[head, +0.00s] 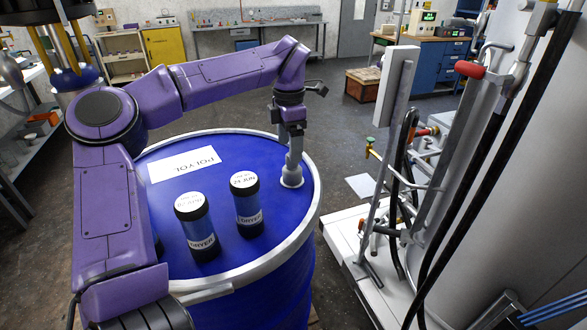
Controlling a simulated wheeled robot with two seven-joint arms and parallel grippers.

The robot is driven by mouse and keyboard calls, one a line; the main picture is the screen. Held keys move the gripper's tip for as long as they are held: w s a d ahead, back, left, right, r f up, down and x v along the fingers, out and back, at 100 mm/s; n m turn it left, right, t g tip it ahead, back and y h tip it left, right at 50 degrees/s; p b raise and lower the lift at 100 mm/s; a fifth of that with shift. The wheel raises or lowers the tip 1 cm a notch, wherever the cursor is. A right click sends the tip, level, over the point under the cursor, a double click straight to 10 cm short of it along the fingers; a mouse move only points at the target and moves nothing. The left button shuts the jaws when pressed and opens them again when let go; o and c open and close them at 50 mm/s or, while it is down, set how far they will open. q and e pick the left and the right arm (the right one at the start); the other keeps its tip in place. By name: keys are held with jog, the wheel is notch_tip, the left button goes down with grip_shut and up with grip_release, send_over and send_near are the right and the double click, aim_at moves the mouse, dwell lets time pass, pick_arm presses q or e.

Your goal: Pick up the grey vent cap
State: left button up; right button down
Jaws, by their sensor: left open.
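My left gripper (293,168) points down at the right side of the blue drum's lid. It is open, with its fingers at a small grey round fitting (291,182) on the lid. This looks like the grey vent cap, but the fingers hide most of it, and I cannot tell whether they touch it. The blue drum (265,279) has a pale metal rim and a white POLYOL label (184,165). My right gripper is not in view.
Two blue dryer cartridges with black ends, one left (197,228) and one right (247,204), stand on the lid. A white platform (345,243) with a post, hoses and pipes stands right of the drum. Benches and a wooden box (362,85) are behind.

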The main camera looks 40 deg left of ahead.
aim_at(292, 168)
pick_arm(q)
jog(key=f, duration=0.2)
jog(key=f+p, duration=0.1)
jog(key=f, duration=0.3)
jog(key=shift+w+d, duration=0.15)
jog(key=shift+d, duration=0.1)
jog(key=shift+w+f, duration=0.15)
jog(key=shift+f, duration=0.1)
jog(key=shift+r, duration=0.1)
jog(key=c, duration=1.1)
jog(key=shift+c, duration=0.2)
